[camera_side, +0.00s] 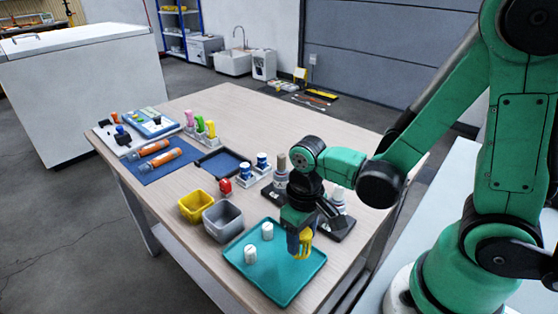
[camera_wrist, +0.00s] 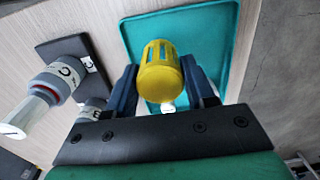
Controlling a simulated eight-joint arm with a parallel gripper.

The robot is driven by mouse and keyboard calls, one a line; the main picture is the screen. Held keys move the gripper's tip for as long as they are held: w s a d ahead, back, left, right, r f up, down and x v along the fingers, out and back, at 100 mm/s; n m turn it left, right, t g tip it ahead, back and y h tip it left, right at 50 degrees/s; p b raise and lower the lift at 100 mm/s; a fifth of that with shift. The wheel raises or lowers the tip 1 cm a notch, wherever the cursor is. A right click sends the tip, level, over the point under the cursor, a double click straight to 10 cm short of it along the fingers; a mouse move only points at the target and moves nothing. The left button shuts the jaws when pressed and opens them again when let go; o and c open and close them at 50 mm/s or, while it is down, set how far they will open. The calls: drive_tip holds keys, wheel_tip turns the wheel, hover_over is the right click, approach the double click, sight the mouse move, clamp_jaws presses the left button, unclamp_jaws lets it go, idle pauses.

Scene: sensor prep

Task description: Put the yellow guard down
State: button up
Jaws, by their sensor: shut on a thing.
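The yellow guard (camera_side: 304,244) is a slotted, cage-like cap. My gripper (camera_side: 298,240) is shut on it above the right part of the teal tray (camera_side: 283,283). In the wrist view the guard (camera_wrist: 160,72) sits between the two dark fingers of my gripper (camera_wrist: 162,88), with the tray (camera_wrist: 205,30) behind it. I cannot tell whether the guard touches the tray. Two white caps (camera_side: 267,231) (camera_side: 250,253) stand on the left part of the tray. In the wrist view a white thing shows partly hidden below the guard.
A grey bin (camera_side: 222,220) and a yellow bin (camera_side: 196,206) stand left of the tray. Sensor bodies on dark stands (camera_side: 280,175) are behind my gripper; one stand (camera_wrist: 62,75) shows in the wrist view. A blue mat (camera_side: 160,168) with orange cylinders lies farther left. The tray's front is clear.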

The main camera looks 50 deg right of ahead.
drive_tip(key=shift+f, duration=0.85)
drive_tip(key=o, duration=0.9)
drive_tip(key=shift+o, duration=0.2)
wheel_tip(320, 180, up, 12)
drive_tip(key=shift+f, duration=0.15)
drive_tip(key=shift+w+d+r+t, duration=0.35)
drive_tip(key=shift+w+d+t, duration=0.15)
drive_tip(key=shift+t, duration=0.7)
drive_tip(key=shift+w+d+r+t, duration=0.35)
drive_tip(key=shift+w+d+t, duration=0.15)
drive_tip(key=shift+t, duration=0.7)
drive_tip(key=shift+w+d+r+t, duration=0.4)
drive_tip(key=shift+w+t, duration=0.15)
drive_tip(key=shift+t, duration=0.65)
